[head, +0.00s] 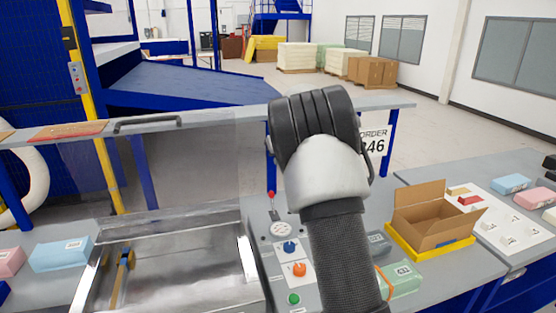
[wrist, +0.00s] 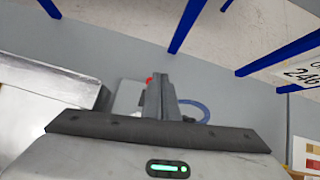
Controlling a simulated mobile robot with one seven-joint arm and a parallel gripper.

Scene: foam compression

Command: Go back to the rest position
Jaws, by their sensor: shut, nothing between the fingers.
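My gripper (wrist: 161,82) shows in the wrist view with its two fingers together and nothing between them. It hangs above the grey worktop, near the red-knobbed lever of the control panel. In the head view my raised arm fills the middle and hides the gripper. The control panel (head: 283,230) has a red-knobbed lever (head: 272,197), blue and orange knobs and a green button. The metal press bed (head: 185,265) lies to its left with no foam on it. A green foam block (head: 404,279) and a grey block (head: 378,243) lie right of my arm.
An open cardboard box (head: 430,228) stands in a yellow tray (head: 468,243) at the right. A white board (head: 505,220) with small samples lies beyond it. Pink and blue foam blocks (head: 62,254) lie at the left. A raised rail (head: 190,122) with a handle crosses behind the press.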

